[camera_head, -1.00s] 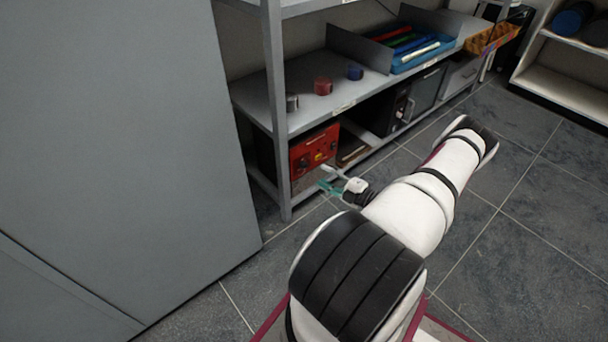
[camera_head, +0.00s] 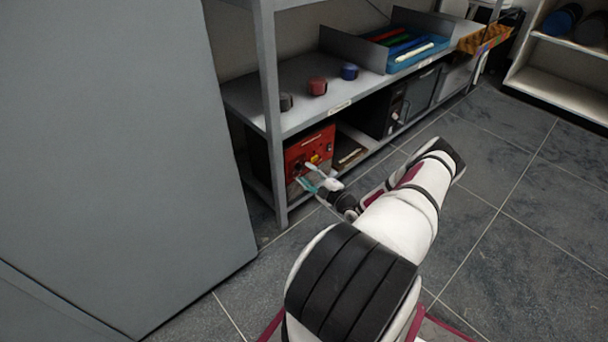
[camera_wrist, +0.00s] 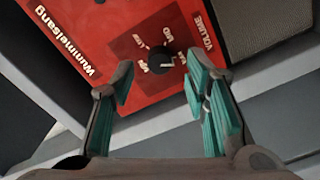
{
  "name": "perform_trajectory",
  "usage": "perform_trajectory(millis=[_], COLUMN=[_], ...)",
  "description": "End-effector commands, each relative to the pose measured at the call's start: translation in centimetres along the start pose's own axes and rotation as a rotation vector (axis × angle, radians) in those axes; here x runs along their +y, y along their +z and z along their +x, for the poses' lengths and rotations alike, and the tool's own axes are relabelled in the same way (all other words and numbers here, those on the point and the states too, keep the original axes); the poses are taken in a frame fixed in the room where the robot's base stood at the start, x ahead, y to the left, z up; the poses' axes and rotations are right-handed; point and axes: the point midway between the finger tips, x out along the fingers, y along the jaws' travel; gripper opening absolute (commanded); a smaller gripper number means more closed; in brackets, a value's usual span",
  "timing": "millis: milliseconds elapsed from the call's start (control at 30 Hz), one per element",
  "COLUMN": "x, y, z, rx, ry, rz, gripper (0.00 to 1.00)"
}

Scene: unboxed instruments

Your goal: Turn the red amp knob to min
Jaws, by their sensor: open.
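The red amp (camera_head: 309,148) stands on the lower shelf of the rack, its red panel facing out. In the wrist view the red panel (camera_wrist: 120,40) carries white lettering and a dark round knob (camera_wrist: 161,60) with a scale around it, beside the word VOLUME. My gripper (camera_head: 309,184) is at the front of the amp. In the wrist view its teal-padded fingers (camera_wrist: 160,90) are apart, one to each side below the knob, with nothing between them. The knob looks clear of both fingers. I cannot tell the exact depth gap.
A shelf post (camera_head: 271,120) stands just left of the amp. The upper shelf (camera_head: 290,115) holds small red and blue round items and a blue tray (camera_head: 412,58). A dark cabinet (camera_head: 398,105) is to the right. Tiled floor (camera_head: 500,220) lies open at right.

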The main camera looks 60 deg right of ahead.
Motion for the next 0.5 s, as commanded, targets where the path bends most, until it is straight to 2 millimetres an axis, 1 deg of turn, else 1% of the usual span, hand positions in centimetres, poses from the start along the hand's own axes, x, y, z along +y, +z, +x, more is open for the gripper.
perform_trajectory(millis=[33,100,200,500], x=[-0.1,-0.1,0.0,0.1], y=[0.0,0.1,0.1,0.0], z=[0.7,1.4,2.1,2.5], rx=[0.002,0.001,0.000,0.000], ry=[-0.001,-0.001,-0.001,0.000], rz=[-0.002,-0.001,-0.001,-0.001], gripper=[0.42,0.42,0.42,0.42])
